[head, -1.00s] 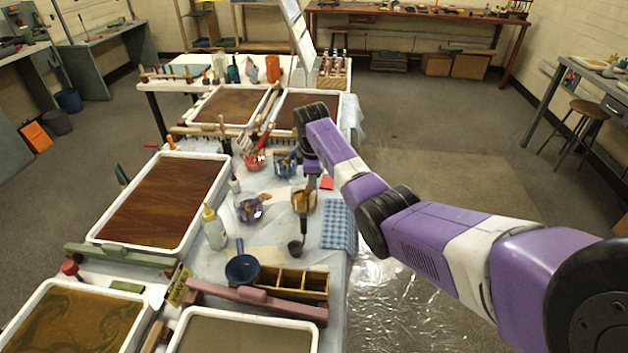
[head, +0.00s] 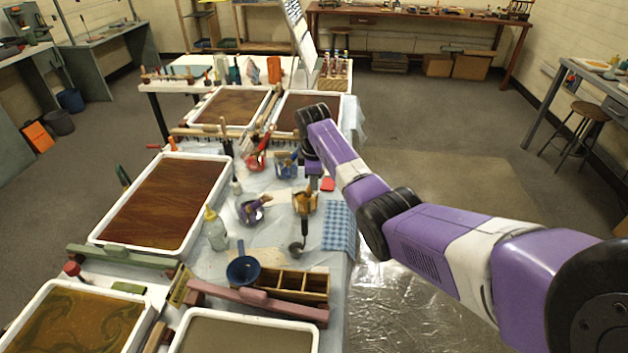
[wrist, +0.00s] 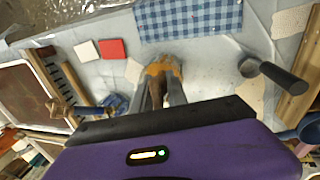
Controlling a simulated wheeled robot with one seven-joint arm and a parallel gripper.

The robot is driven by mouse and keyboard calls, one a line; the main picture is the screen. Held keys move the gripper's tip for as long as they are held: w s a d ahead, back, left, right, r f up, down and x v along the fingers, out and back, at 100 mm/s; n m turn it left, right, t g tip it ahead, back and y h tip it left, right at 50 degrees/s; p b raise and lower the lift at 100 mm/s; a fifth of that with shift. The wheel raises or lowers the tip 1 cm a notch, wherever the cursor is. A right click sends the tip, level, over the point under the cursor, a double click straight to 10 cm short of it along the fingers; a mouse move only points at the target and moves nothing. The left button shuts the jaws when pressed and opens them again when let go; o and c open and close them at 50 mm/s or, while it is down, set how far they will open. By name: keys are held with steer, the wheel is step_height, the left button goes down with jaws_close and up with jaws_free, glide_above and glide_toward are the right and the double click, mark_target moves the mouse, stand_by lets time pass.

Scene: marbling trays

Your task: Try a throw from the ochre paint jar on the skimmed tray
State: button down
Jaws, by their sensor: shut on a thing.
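The ochre paint jar (head: 308,203) stands on the covered table in the head view, left of the checked cloth; its ochre rim (wrist: 165,67) shows in the wrist view. My gripper (wrist: 160,92) is over the jar, its fingers close together around a brown brush-like tool (wrist: 156,88). The fingers hide part of this tool, and I cannot tell how deep it sits in the jar. In the head view my gripper (head: 312,185) points down just behind the jar. A tray with a plain grey-brown surface (head: 182,335) is at the near edge; the other trays show patterned or brown surfaces.
Purple (head: 250,210), blue (head: 286,166) and red (head: 256,160) jars with tools stand nearby. A dark ladle (head: 297,249), blue pan (head: 242,270), wooden divided box (head: 290,284) and pink bar (head: 255,301) lie between jar and grey-brown tray. The checked cloth (head: 340,225) lies right.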

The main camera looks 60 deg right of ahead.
steer(key=shift+s+a+r+p, duration=0.1)
steer(key=shift+s+r+p, duration=0.25)
steer(key=shift+r+p, duration=0.8)
steer(key=shift+s+r+p, duration=0.4)
steer(key=shift+r+p, duration=0.6)
steer(key=shift+p, duration=0.4)
steer(key=shift+s+a+r+p, duration=0.1)
steer(key=shift+s+r+p, duration=0.25)
steer(key=shift+r+p, duration=0.8)
steer(key=shift+s+r, duration=0.4)
steer(key=shift+r, duration=0.6)
steer(key=shift+d+v, duration=0.15)
steer(key=shift+v, duration=0.75)
steer(key=shift+d+v, duration=0.2)
steer(key=shift+v, duration=0.7)
steer(key=shift+w+r, duration=0.1)
steer(key=shift+w, duration=0.05)
